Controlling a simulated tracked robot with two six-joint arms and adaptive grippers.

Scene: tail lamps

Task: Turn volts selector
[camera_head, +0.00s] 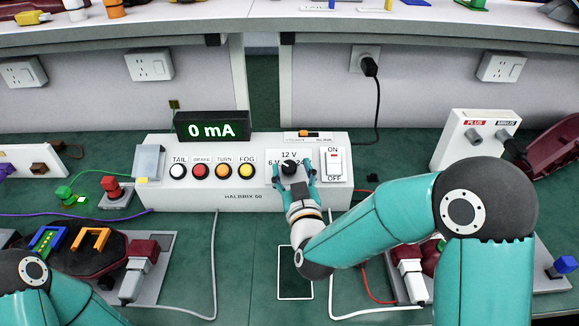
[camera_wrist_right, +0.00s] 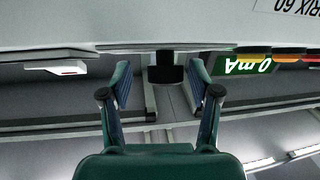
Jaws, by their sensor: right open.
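The volts selector (camera_head: 289,168) is a black knob on the front panel of the white HALBRIX 60 box (camera_head: 245,196). The label 12 V stands above it, 6 V at its left, and the label at its right is partly covered. My right gripper (camera_head: 293,175) is open with one finger on each side of the knob. In the right wrist view the knob (camera_wrist_right: 166,74) shows dark between the two spread fingers, with gaps; I cannot tell whether either finger touches it. The direction of its pointer cannot be made out. My left arm shows at lower left, its gripper out of view.
The display (camera_head: 212,126) reads 0 mA. Lamp buttons (camera_head: 200,171) sit left of the knob and an ON/OFF switch (camera_head: 334,163) close at its right. A PLUS/MINUS terminal block (camera_head: 475,138) stands farther right. Cables run across the green bench.

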